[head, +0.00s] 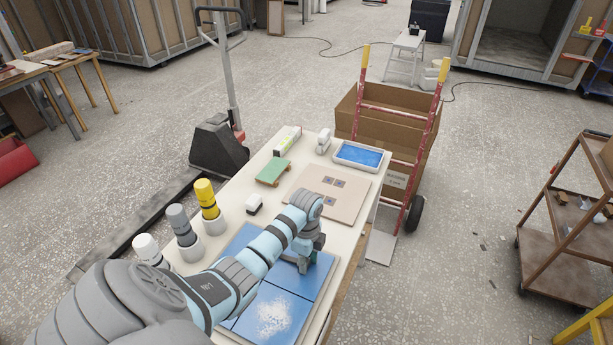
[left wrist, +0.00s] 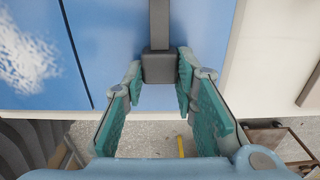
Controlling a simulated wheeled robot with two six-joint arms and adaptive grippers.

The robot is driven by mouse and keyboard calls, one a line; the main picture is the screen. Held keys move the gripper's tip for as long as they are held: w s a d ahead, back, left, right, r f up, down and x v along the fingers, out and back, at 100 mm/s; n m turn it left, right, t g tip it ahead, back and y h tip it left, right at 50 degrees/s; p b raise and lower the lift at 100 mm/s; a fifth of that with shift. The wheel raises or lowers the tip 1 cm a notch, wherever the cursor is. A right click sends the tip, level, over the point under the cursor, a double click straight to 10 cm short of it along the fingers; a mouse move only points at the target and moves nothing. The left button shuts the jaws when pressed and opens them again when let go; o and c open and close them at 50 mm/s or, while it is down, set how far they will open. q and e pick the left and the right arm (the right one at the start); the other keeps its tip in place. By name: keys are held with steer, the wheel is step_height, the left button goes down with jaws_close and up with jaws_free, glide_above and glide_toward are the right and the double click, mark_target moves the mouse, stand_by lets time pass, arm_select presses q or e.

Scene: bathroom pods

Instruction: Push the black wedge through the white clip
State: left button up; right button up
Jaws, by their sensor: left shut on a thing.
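My left gripper (head: 305,262) is low over the blue panels on the near part of the table. In the left wrist view its teal fingers (left wrist: 160,72) are closed on a dark grey block (left wrist: 159,67) with a narrow dark bar running up from it. This may be the black wedge, but I cannot tell for sure. The blue panels (head: 245,246) lie side by side with thin dark joints. My right gripper is not in view.
A beige board (head: 308,198) with small dark squares, a green block (head: 272,172), a blue-filled tray (head: 345,160) and several bottles (head: 206,198) in white cups stand on the table. A red hand truck (head: 398,115) with cardboard boxes stands behind it.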

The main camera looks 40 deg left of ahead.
mark_target(289, 258)
arm_select(q)
steer(key=shift+s+a, duration=0.25)
steer(key=shift+a, duration=0.6)
steer(key=shift+s+a, duration=0.25)
steer(key=shift+a, duration=0.6)
steer(key=shift+s+a, duration=0.25)
steer(key=shift+a, duration=0.6)
stand_by(1.0)
steer(key=o, duration=1.4)
steer(key=shift+r, duration=3)
